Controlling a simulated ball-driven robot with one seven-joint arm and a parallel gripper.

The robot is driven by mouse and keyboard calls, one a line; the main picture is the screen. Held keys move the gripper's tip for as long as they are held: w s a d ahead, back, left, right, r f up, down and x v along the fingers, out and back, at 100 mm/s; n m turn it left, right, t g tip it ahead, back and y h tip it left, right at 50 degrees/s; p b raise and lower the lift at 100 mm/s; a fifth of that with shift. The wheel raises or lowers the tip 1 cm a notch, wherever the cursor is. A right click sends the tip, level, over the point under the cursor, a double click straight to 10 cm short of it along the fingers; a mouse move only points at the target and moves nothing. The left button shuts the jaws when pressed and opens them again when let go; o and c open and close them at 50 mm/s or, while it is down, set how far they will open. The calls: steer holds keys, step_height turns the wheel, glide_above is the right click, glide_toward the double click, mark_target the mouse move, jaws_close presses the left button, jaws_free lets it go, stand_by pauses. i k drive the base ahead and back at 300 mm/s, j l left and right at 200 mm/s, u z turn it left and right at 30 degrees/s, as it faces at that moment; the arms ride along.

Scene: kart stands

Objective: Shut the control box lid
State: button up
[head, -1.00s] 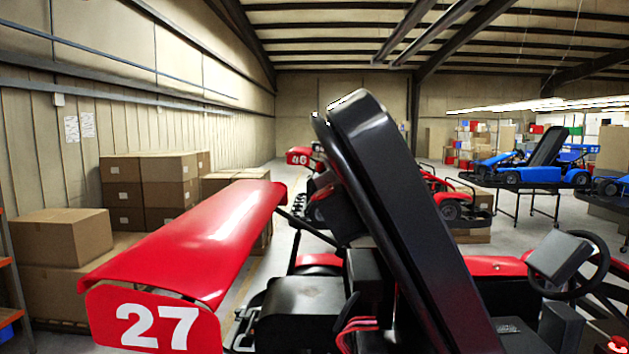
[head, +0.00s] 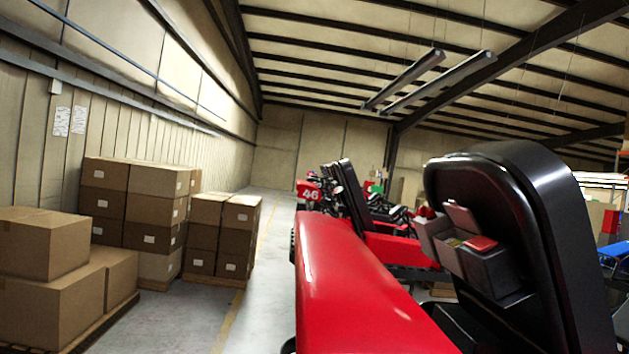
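A small grey box (head: 478,262), which looks like the control box, is fixed to the back of a black kart seat (head: 545,235) at the right of the head view. A flat grey flap (head: 462,217) stands up at the box; it looks like the lid, raised. The box top is open and shows a red piece (head: 481,243) and a bit of yellow-green inside. How the flap is hinged is too small to tell. My gripper is not in view.
A long red kart panel (head: 350,280) fills the lower middle, close to me. More red karts, one numbered 46 (head: 308,190), stand behind it. Cardboard boxes (head: 45,245) are stacked on pallets along the left wall. Bare floor (head: 185,315) lies between boxes and karts.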

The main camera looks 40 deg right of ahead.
mark_target(463, 218)
steer(key=i+j+u, duration=0.25)
steer(key=i, duration=0.25)
steer(key=i+j+u, duration=0.25)
steer(key=i, duration=0.3)
steer(key=i+l+z, duration=0.15)
steer(key=i+z, duration=1.05)
steer(key=k+j, duration=0.05)
